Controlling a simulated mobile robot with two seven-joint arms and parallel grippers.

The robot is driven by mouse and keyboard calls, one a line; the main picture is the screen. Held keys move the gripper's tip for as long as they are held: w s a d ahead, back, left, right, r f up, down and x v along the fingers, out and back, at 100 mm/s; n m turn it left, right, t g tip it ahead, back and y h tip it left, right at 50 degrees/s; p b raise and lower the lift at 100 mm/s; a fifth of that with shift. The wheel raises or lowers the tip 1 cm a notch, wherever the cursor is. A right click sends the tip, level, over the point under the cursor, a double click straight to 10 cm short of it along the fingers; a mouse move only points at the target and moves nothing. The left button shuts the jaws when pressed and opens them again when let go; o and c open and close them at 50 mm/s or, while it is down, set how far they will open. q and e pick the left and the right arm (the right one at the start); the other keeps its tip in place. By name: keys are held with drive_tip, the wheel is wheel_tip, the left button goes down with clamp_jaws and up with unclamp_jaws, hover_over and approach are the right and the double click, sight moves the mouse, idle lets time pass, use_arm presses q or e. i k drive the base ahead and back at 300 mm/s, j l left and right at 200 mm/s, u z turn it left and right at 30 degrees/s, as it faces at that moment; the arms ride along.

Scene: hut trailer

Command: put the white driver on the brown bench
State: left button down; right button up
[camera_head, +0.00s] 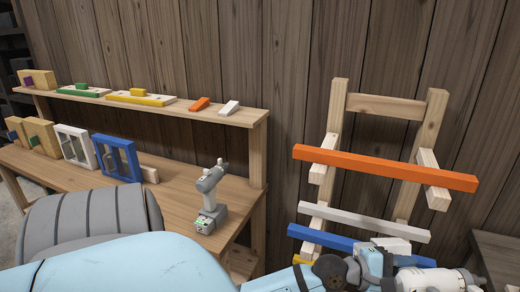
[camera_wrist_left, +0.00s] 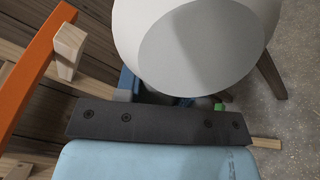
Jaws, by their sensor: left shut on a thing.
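My left gripper (camera_head: 375,262) is low at the right of the head view, in front of the wooden rack. It is shut on the white driver (camera_head: 430,280), whose rounded white body lies sideways and is partly cut off by the frame. The driver's pale end (camera_wrist_left: 195,45) fills the top of the left wrist view and hides most of the fingers. The brown bench (camera_head: 175,190) is at the left of the head view, apart from the gripper. My right gripper is not in view.
A grey driver (camera_head: 210,195) stands upright on the bench's right end. Toy frames and blocks line the bench's back and the shelf (camera_head: 190,112). The rack holds orange (camera_head: 385,167), white and blue bars close behind my gripper. A dark table (camera_head: 497,250) stands at the right edge.

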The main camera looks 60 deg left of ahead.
sight(184, 207)
drive_tip(key=u, duration=1.1)
